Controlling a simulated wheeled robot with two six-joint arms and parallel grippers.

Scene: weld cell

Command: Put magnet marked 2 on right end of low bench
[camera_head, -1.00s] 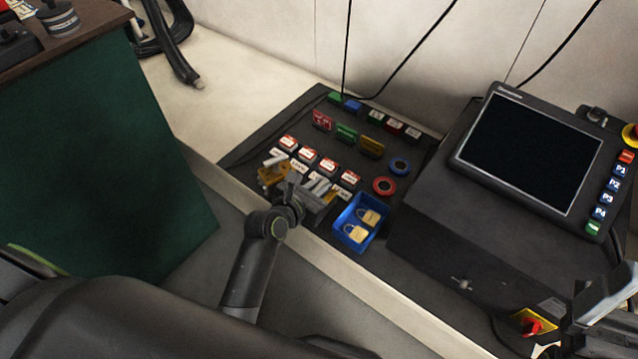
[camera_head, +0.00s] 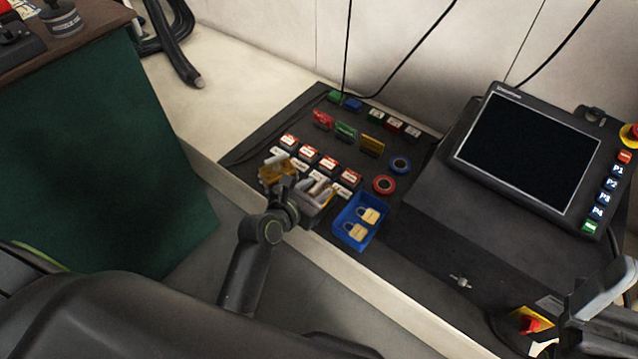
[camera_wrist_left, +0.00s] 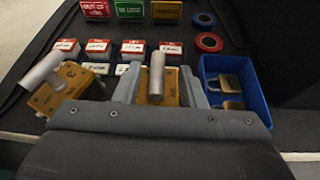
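Two yellow-brown magnet blocks with grey cylindrical handles show in the left wrist view. One magnet (camera_wrist_left: 168,92) lies between the fingers of my left gripper (camera_wrist_left: 160,80); its marking is not readable. The other magnet (camera_wrist_left: 75,82) sits to its left, outside the fingers, tilted in the picture, with a mark too blurred to read surely. My left gripper (camera_head: 298,190) is over the panel's front edge in the head view. Whether its fingers press on the magnet is not clear. My right gripper (camera_head: 605,295) is partly visible at the lower right edge; its fingers are not clear.
A blue tray (camera_head: 338,229) with padlocks stands just right of the left gripper. Red-and-white labelled blocks (camera_head: 308,154) and tape rolls (camera_head: 384,185) lie behind. A screen console (camera_head: 525,150) stands at right.

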